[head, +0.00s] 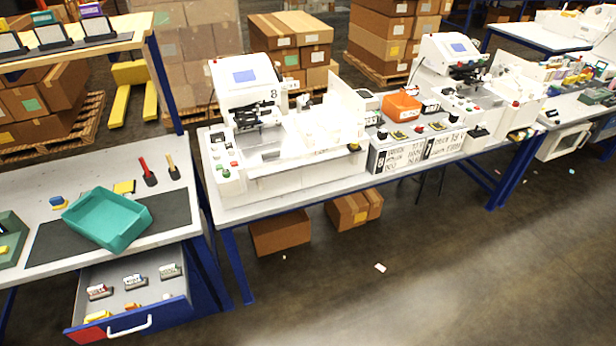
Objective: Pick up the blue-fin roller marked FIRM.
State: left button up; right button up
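An open drawer (195,305) under the left bench holds several small dark pieces with pale label faces. One piece (99,292) shows some red, the middle piece (134,283) some blue, and a third piece (170,271) sits at the right. The labels are too small to read, so I cannot tell which, if any, is the blue-fin roller marked FIRM. A small blue-and-yellow item (57,202) lies on the left bench top. Neither of my grippers is in view.
A teal tray (108,218) rests on a dark mat (170,212) above the drawer. Two tools, red-handled (146,172) and yellow-handled (171,166), stand behind it. A white plotter machine (245,95) fills the middle bench. Cardboard boxes (280,236) sit beneath. The right foreground floor is mostly clear.

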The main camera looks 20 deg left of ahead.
aim_at(137, 282)
jog(key=u, duration=0.45)
jog(key=k, duration=0.6)
jog(key=u, duration=0.95)
jog(key=k, duration=0.7)
jog(key=u, duration=0.25)
jog(key=i, duration=0.8)
jog(key=u, duration=0.35)
